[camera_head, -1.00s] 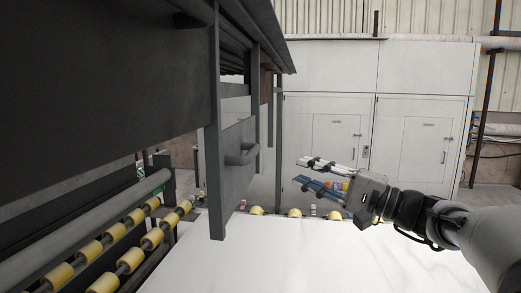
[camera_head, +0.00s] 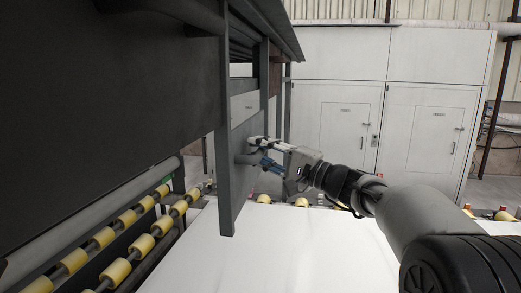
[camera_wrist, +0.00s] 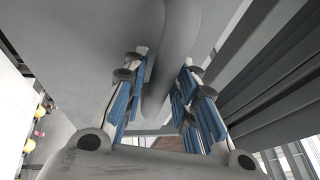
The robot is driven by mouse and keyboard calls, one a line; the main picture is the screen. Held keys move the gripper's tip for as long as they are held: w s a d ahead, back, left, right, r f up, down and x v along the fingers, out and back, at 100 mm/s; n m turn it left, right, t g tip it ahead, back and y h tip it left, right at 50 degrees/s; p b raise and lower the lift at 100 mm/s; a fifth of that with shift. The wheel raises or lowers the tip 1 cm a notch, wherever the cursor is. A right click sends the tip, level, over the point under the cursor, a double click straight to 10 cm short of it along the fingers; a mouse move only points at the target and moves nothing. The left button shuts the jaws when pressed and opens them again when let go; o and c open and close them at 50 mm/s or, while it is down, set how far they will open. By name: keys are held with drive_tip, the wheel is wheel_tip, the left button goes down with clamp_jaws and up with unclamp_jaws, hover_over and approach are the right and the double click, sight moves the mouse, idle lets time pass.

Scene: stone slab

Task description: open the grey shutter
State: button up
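The grey shutter (camera_head: 236,186) hangs upright at the end of the dark machine, its flat face also filling the upper left of the wrist view (camera_wrist: 75,45). A grey bar handle (camera_wrist: 170,60) stands out from it. In the head view, my gripper (camera_head: 255,153) is at the handle, hiding most of it. In the wrist view, the handle passes between my two blue-padded fingers (camera_wrist: 160,75). The fingers are apart, one on each side, with a gap visible on the right side. Whether the left finger touches the handle I cannot tell.
A white stone slab (camera_head: 300,245) lies below my arm. Yellow rollers (camera_head: 142,245) run along the left under the dark machine body (camera_head: 110,80). White cabinets (camera_head: 345,130) stand behind. The space above the slab is otherwise clear.

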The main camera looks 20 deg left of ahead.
clamp_jaws()
idle(0.6)
